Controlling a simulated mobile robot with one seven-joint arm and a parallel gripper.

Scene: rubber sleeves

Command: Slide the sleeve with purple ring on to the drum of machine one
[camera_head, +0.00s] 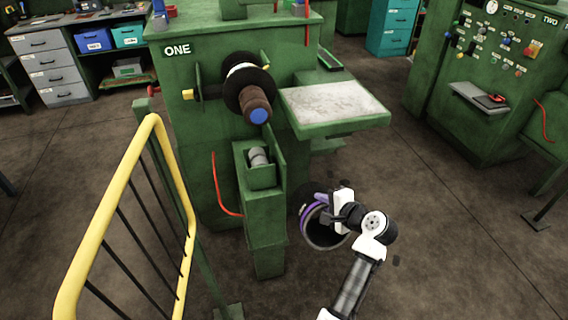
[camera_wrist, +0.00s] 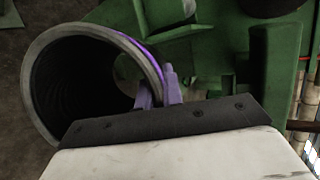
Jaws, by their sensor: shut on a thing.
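The sleeve with purple ring (camera_head: 309,212) is a dark, hollow rubber cylinder with a purple band, held in the air at the lower middle of the head view. My gripper (camera_head: 331,214) is shut on its wall at the right side. In the wrist view the sleeve (camera_wrist: 40,95) shows its open end and dark inside, and my gripper's purple-grey fingers (camera_wrist: 158,92) pinch its rim. Machine one (camera_head: 215,90) is green and marked ONE. Its drum (camera_head: 256,104), brown with a blue end cap, points toward the camera, above and left of the sleeve. The drum is bare at its front end.
A yellow railing (camera_head: 150,130) stands at the left front. A green bracket with a grey roller (camera_head: 259,157) sits below the drum. A tray table (camera_head: 335,106) juts out right of the drum. Machine two (camera_head: 480,90) is at the right. Open floor lies between the machines.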

